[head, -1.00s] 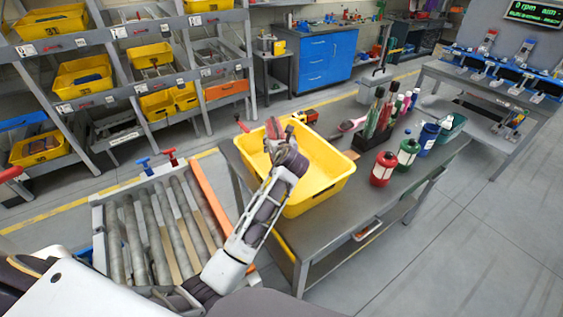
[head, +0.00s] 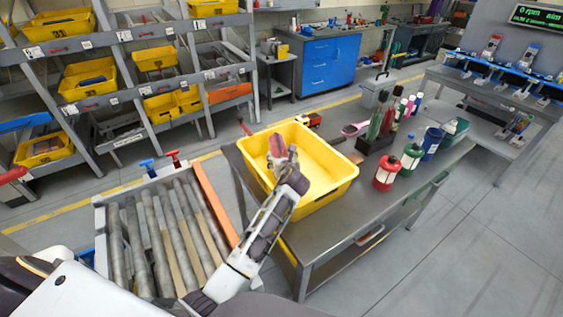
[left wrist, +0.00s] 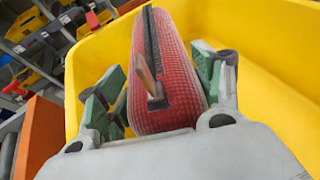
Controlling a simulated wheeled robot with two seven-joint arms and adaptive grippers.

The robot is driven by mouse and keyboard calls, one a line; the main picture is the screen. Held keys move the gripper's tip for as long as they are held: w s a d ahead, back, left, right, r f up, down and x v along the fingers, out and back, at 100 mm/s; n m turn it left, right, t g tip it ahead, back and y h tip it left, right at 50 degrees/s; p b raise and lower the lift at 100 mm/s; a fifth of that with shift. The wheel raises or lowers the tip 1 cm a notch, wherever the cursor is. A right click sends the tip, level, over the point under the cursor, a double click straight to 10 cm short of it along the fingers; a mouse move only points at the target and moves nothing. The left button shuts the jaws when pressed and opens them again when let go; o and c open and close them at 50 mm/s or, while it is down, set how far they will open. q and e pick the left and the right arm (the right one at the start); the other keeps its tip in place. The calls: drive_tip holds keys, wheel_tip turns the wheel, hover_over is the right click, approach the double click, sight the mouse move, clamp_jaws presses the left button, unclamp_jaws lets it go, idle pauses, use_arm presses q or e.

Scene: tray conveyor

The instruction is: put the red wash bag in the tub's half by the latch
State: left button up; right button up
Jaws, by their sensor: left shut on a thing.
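The yellow tub (head: 330,158) stands on the grey table. My left gripper (head: 284,158) is shut on the red wash bag (head: 277,146) and holds it over the left part of the tub. In the left wrist view the wash bag (left wrist: 172,72), with a dark zip and a tan pull, sits between the green-padded fingers of the left gripper (left wrist: 160,92). Yellow tub walls (left wrist: 255,30) show around it. I cannot tell whether the bag touches the tub floor. My right gripper is not in view.
A small red-handled piece (head: 245,127) stands near the table's far left corner. Right of the tub are a red jar (head: 386,172), a green jar (head: 411,158) and a dark bottle rack (head: 375,143). A roller conveyor (head: 160,235) with an orange side rail (head: 215,203) lies left.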

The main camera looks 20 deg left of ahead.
use_arm(q)
drive_tip(key=shift+f, duration=0.7)
drive_tip(key=o, duration=1)
drive_tip(key=shift+f, duration=0.1)
drive_tip(key=shift+s, duration=0.1)
drive_tip(key=v, duration=1.2)
